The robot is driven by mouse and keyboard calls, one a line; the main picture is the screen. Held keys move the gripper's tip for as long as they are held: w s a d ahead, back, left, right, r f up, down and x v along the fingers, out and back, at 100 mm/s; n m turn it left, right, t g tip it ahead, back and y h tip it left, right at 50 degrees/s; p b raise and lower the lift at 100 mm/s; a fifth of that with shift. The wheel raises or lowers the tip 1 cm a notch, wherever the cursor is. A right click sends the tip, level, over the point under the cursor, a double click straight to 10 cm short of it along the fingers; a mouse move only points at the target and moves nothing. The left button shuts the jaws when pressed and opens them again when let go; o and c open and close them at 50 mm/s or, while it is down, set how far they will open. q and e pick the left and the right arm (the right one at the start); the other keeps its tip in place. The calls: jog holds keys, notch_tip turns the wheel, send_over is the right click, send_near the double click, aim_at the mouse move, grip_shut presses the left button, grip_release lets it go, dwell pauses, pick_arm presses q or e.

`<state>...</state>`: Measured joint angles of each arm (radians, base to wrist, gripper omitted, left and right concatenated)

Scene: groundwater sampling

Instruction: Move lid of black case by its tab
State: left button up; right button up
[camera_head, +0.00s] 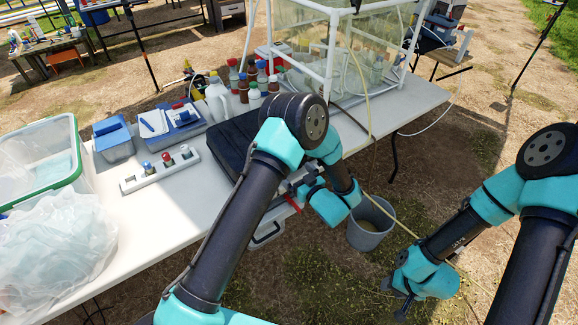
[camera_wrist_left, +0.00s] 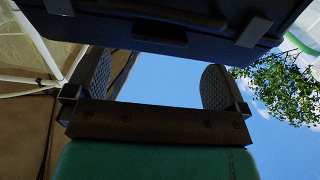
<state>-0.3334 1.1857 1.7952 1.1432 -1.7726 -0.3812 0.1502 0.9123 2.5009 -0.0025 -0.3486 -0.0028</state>
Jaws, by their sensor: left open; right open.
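The black case (camera_head: 226,153) lies on the white table, partly hidden behind my left arm; its lid looks closed. My left gripper (camera_head: 293,188) is at the case's front edge by the table edge. In the wrist view its fingers (camera_wrist_left: 158,82) are open and empty, with the tab beyond the gap between them; I cannot tell whether they touch. My right gripper (camera_head: 388,288) is open over the ground, away from the table.
Bottles (camera_head: 250,85) and a glass tank in a white frame (camera_head: 332,60) stand behind the case. A white rack (camera_head: 160,171), a blue box (camera_head: 113,140), a clear bin (camera_head: 78,160) and a plastic bag (camera_head: 60,245) are left. A grey bucket (camera_head: 370,235) stands on the ground.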

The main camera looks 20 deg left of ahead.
pick_arm(q)
jog(key=shift+x, duration=2.55)
jog(key=shift+c, duration=0.5)
jog(key=c, duration=1.2)
